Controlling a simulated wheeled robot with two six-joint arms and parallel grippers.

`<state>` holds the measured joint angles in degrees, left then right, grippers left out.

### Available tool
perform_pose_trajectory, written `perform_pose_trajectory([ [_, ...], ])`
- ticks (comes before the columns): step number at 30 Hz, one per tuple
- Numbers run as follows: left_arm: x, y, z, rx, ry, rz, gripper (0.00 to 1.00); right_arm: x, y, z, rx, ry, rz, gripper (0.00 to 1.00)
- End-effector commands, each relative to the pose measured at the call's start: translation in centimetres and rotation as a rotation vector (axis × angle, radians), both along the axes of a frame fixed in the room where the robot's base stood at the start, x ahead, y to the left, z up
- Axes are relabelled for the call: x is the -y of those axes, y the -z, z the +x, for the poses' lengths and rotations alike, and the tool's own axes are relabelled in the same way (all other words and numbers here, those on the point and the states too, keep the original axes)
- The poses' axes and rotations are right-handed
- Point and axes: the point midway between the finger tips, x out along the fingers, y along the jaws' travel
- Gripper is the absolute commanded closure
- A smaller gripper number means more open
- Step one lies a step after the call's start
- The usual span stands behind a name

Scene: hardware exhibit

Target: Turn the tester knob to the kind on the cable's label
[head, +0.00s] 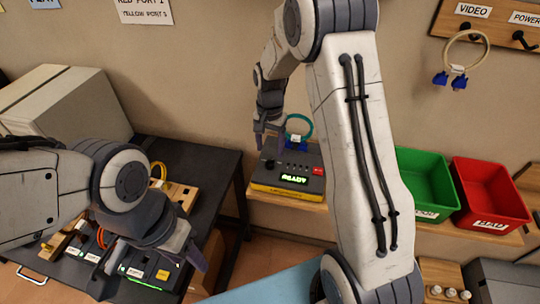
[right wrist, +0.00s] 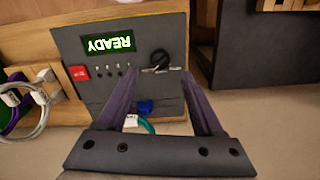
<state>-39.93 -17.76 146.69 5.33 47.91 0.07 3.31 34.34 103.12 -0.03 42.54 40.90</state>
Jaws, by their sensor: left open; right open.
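The tester (head: 262,187) is a dark grey and yellow box on a wooden shelf, with a green lit display reading READY (right wrist: 108,45). Its black knob (right wrist: 160,58) shows in the right wrist view, just past and between my right fingertips. My right gripper (head: 268,143) is open and empty above the tester; it also shows in the right wrist view (right wrist: 160,74). A teal cable (head: 303,119) with a blue connector (right wrist: 145,107) is at the tester's back edge. Its white label (right wrist: 131,121) is too small to read. My left gripper (head: 155,258) is open over the dark table at left.
A green bin (head: 425,180) and a red bin (head: 490,195) stand right of the tester. A cable with blue plugs (head: 457,70) hangs on a wall rack. The dark table (head: 215,165) holds small port boxes and orange and yellow cables. My right arm hides the shelf's middle.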

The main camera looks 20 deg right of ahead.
Motion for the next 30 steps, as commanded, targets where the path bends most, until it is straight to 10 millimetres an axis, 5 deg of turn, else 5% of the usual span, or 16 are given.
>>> perform_pose_trajectory([
  [9,0.0,-1.3,0.0,0.0,-0.001,0.0,0.5,-0.1,4.8,-0.1,-0.004,-0.003,0.001,0.32],
  [21,0.0,-1.3,0.0,0.0,-0.001,0.0,0.5,-0.1,5.6,0.0,0.0,-0.003,0.0,0.32],
  [26,0.0,-1.3,0.0,0.0,-0.001,0.0,0.5,-0.1,5.6,0.0,0.0,-0.003,0.0,0.93],
  [27,0.0,-1.3,0.0,0.0,-0.001,0.0,0.5,-0.1,5.6,0.0,0.0,-0.003,0.0,1.0],
  [30,0.0,-1.3,0.0,0.0,-0.001,0.0,0.5,-0.1,5.6,0.0,0.0,-0.003,0.0,1.0],
])
